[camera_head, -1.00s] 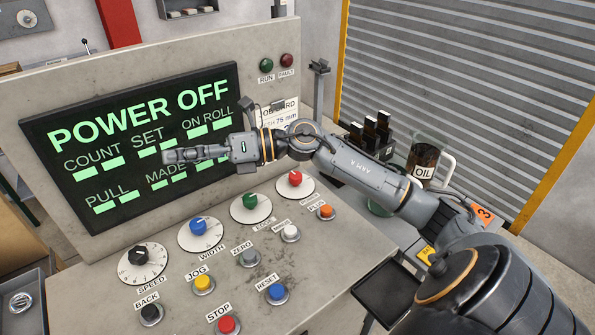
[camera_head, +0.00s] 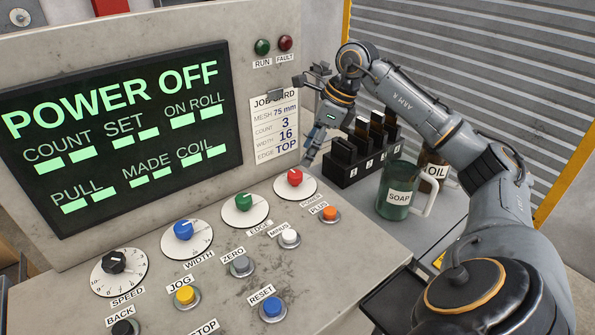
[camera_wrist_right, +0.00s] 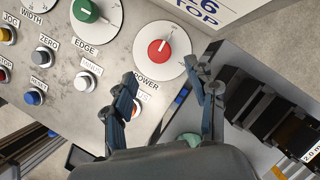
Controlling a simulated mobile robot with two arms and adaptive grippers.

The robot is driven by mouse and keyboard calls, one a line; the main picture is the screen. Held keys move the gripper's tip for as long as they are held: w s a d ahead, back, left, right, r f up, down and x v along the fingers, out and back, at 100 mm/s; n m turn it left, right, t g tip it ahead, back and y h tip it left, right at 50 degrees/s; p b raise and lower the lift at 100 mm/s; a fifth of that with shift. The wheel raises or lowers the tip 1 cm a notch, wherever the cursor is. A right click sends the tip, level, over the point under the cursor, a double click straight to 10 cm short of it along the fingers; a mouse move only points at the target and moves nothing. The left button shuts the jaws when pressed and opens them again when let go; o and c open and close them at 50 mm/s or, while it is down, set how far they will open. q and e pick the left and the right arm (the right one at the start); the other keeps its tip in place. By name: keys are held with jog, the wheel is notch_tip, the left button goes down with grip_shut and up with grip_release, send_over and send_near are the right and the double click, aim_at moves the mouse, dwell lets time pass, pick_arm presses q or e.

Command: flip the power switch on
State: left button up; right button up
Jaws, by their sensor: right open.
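The red power switch knob (camera_head: 295,177) sits on a white round dial on the sloped console, labelled POWER. In the right wrist view the red knob (camera_wrist_right: 159,50) lies just beyond my fingertips, a little left of the middle between them. My right gripper (camera_head: 309,150) points down just right of and above the knob, open and apart from it. Its two fingers also show spread and empty in the right wrist view (camera_wrist_right: 170,84). The screen (camera_head: 120,130) reads POWER OFF. My left gripper is out of view.
Green (camera_head: 244,203), blue (camera_head: 184,231) and black (camera_head: 114,261) knobs run left of the power knob. Several push buttons, including orange PLUS (camera_head: 330,213), lie in front. A dark block rack (camera_head: 345,172), a green SOAP mug (camera_head: 397,200) and an OIL mug (camera_head: 436,172) stand to the right.

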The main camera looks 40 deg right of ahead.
aim_at(296, 173)
jog(key=x, duration=0.7)
jog(key=shift+w+f+p, duration=0.15)
jog(key=shift+f+p, duration=0.05)
jog(key=shift+p, duration=0.15)
jog(key=c, duration=1.1)
